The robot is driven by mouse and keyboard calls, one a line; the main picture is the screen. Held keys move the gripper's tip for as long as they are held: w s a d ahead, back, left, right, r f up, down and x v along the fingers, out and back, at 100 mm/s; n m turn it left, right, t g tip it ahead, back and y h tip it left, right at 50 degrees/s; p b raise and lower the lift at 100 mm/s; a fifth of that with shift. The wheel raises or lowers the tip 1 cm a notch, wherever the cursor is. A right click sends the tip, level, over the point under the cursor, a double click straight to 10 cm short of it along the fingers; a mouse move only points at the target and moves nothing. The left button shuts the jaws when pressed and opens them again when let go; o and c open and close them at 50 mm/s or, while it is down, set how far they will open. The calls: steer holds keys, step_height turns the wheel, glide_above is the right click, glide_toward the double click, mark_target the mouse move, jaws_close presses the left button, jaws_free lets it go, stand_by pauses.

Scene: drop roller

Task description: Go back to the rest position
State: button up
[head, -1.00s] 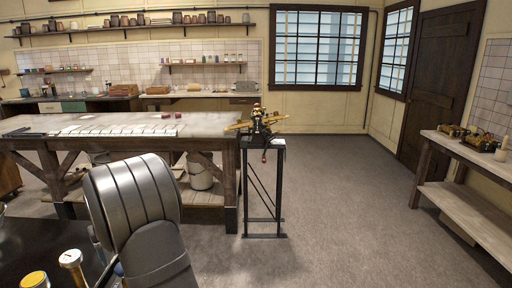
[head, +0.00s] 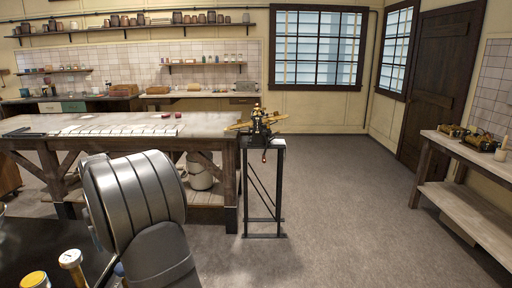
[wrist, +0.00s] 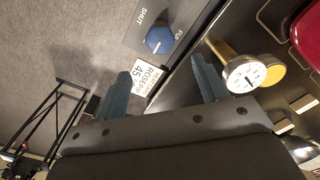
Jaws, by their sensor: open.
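My gripper (wrist: 160,64) shows in the wrist view with its two blue-grey fingers spread apart and nothing between them. Beyond the fingertips is a blue knob (wrist: 160,40) on a dark panel marked "SHUT". A white label (wrist: 148,78) lies in the view between the fingers. I cannot tell how far the fingers are from the panel. In the head view my gripper is not clearly visible; my grey arm link fills the lower left.
A round dial gauge (wrist: 243,75) and a yellow cap (wrist: 272,75) stand right of the fingers, with a red object (wrist: 306,35) beyond. A black stand (head: 264,190) holds a brass device (head: 262,122) beside the wooden workbench (head: 215,150). Open floor lies to the right.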

step_height(320, 180, down, 10)
steer(key=shift+f, duration=0.25)
steer(key=shift+r+m, duration=0.2)
steer(key=shift+m, duration=0.5)
steer(key=m, duration=1.1)
steer(key=shift+m, duration=2.1)
